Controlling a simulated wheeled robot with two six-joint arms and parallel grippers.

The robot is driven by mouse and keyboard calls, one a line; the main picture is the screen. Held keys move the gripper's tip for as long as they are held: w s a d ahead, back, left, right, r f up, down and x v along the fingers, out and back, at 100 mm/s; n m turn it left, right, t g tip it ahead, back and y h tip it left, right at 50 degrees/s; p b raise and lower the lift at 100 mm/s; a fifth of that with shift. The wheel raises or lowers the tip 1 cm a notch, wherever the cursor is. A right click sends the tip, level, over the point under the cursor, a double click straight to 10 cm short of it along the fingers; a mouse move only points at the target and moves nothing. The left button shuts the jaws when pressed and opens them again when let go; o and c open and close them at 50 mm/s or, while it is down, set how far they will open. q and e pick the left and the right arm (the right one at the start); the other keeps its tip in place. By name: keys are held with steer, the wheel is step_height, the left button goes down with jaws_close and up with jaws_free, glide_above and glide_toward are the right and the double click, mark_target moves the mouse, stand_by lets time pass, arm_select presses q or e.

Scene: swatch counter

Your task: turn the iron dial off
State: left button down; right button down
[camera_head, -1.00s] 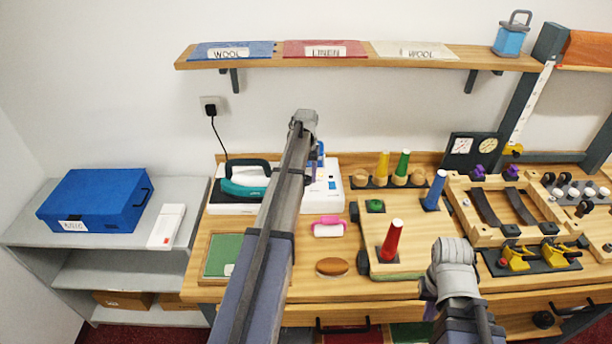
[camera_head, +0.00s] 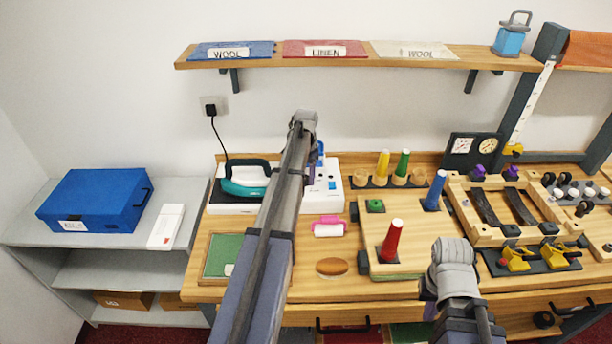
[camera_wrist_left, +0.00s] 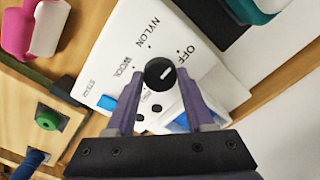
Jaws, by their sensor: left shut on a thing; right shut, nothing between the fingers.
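The iron dial (camera_wrist_left: 157,74) is a round black knob with a white mark, on a white panel (camera_wrist_left: 110,62) printed NYLON, WOOL and OFF. The mark lies on the dial's side toward the OFF label. My left gripper (camera_wrist_left: 160,82) is shut on the dial, one purple finger on each side. The teal iron (camera_head: 243,188) rests left of my arm. My right gripper (camera_head: 430,308) is shut and empty over the bench's front edge.
A pink-handled roller (camera_head: 328,228), a brown oval brush (camera_head: 332,267) and a green mat (camera_head: 223,255) lie in front. A board with a red cone (camera_head: 391,243) and blue cone (camera_head: 435,190) is to the right. A shelf (camera_head: 360,62) hangs above.

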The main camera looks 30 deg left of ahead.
mark_target(306, 178)
stand_by(0.4)
arm_select(q)
steer(key=shift+c, duration=1.4)
jaws_free()
steer(key=shift+r, duration=0.1)
step_height(306, 178, up, 8)
steer(key=p, duration=0.8)
steer(key=shift+f, duration=0.2)
